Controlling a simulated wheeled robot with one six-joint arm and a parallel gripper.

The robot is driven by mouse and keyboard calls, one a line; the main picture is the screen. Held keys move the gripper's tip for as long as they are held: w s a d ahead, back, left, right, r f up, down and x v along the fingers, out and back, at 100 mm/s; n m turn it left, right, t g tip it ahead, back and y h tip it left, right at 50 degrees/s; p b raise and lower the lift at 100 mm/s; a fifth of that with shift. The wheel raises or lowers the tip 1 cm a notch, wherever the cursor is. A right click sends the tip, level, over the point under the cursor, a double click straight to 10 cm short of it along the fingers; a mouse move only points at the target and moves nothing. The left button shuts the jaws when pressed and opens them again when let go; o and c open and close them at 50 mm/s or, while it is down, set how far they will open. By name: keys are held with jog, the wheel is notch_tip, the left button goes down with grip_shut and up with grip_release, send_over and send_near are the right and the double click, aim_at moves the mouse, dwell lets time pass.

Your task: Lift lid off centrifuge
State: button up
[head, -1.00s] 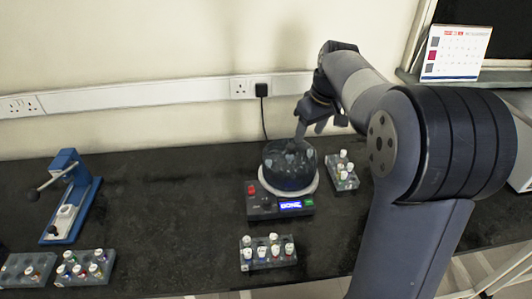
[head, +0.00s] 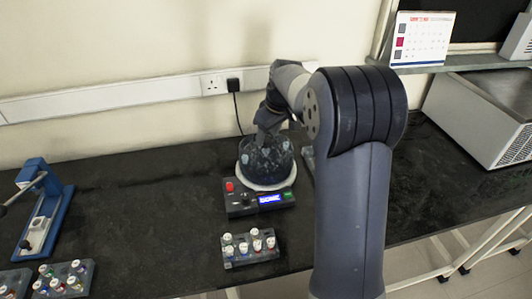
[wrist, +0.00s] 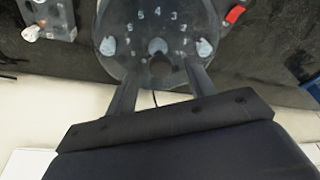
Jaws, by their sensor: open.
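The centrifuge (head: 258,200) stands on the black bench, with a red button, a lit blue display and a pale round rim. Its smoky clear lid (head: 265,160) sits on top; it also shows in the wrist view (wrist: 160,20), with printed numbers. A dark round knob (wrist: 158,46) stands at the lid's middle, between two pale clips or caps. My gripper (head: 268,136) is over the lid from above. In the wrist view my gripper (wrist: 160,66) is open, one finger on each side of the knob. I cannot tell whether the fingers touch it.
A tube rack (head: 250,248) stands in front of the centrifuge. Another rack (head: 308,156) to its right is mostly hidden by my arm. A blue press (head: 45,205) and more racks (head: 64,279) are at left. A black plug (head: 233,85) and cable hang behind. Bench between is clear.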

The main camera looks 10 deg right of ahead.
jog(key=shift+x, duration=1)
grip_shut()
